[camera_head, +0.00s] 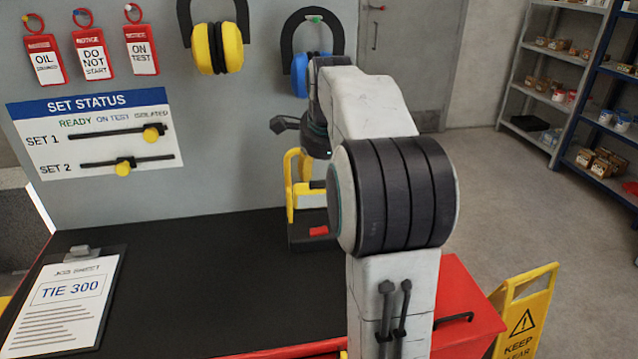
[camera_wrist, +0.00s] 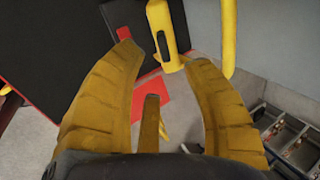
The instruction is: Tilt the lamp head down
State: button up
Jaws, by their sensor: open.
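A yellow and black work lamp (camera_head: 291,201) stands on the dark bench top behind my arm, with a red patch low on its front. My arm hides its right part. In the wrist view a yellow lamp part (camera_wrist: 171,46) with a dark inset lies just past my fingertips, near the gap between them. My gripper (camera_wrist: 164,62) is open, with its fingers spread and nothing held between them. Whether a finger touches the lamp cannot be told. The head view mostly hides the gripper behind my arm.
A job sheet clipboard (camera_head: 65,300) lies at the bench's left. A set status board (camera_head: 95,140), red tags and ear defenders (camera_head: 217,48) are on the panel behind. A yellow floor sign (camera_head: 522,315) stands at the right, near a red cabinet. The bench top's middle is clear.

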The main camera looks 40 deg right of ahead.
aim_at(318, 184)
jog(key=shift+b+x, duration=0.35)
jog(key=shift+x, duration=3.15)
grip_shut()
